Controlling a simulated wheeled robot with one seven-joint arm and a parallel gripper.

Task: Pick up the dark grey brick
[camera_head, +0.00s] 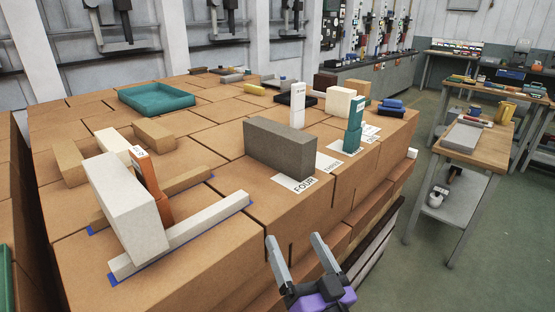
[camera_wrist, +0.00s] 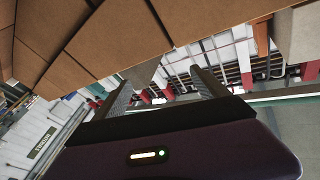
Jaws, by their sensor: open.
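The dark grey brick (camera_head: 281,146) stands on its long edge on the brown box-covered top, near its front right edge, with a white card marked "FOUR" (camera_head: 299,183) in front of it. My gripper (camera_head: 294,246) is in the lower middle of the head view, in front of the top's edge and well apart from the brick. Its two fingers are spread and nothing is between them. In the wrist view the open fingers (camera_wrist: 162,88) also show, with the brown boxes above them. I cannot make out the dark grey brick with certainty there.
A large white brick (camera_head: 126,207), an orange brick (camera_head: 150,184) and a long white bar (camera_head: 182,234) are at the left front. A teal tray (camera_head: 156,99) lies farther back. The surface left of the brick is clear.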

